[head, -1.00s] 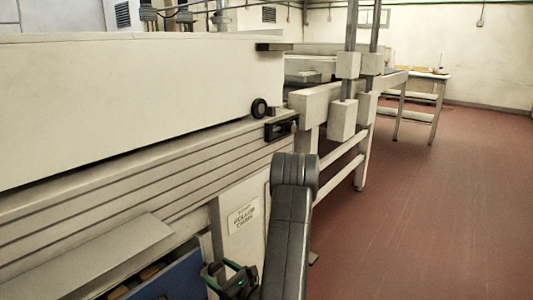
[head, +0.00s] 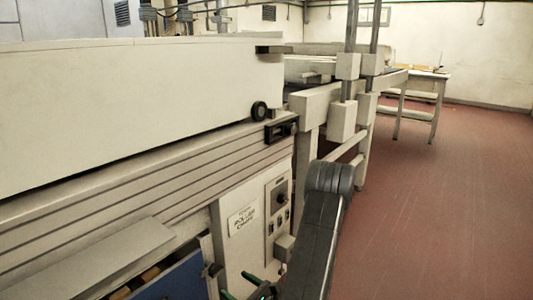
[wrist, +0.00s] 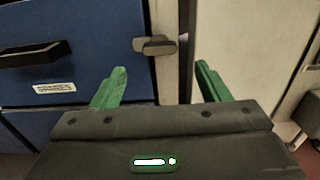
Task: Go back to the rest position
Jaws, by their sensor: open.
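My gripper (wrist: 160,88) shows in the wrist view with its two green fingers spread apart and nothing between them. It faces a blue panel (wrist: 90,95) with a grey latch (wrist: 155,45) just ahead of the fingers and a dark handle (wrist: 35,53) at the left. In the head view, my gripper is low in the picture, mostly cut off by the bottom edge, beside the blue panel (head: 180,280). My dark arm rises to its right.
The long cream tunnel machine (head: 140,105) fills the left. Its control box (head: 278,205) and labelled white panel (head: 240,225) stand behind my arm. A bench (head: 425,85) stands at the back. The red floor (head: 440,200) at the right is clear.

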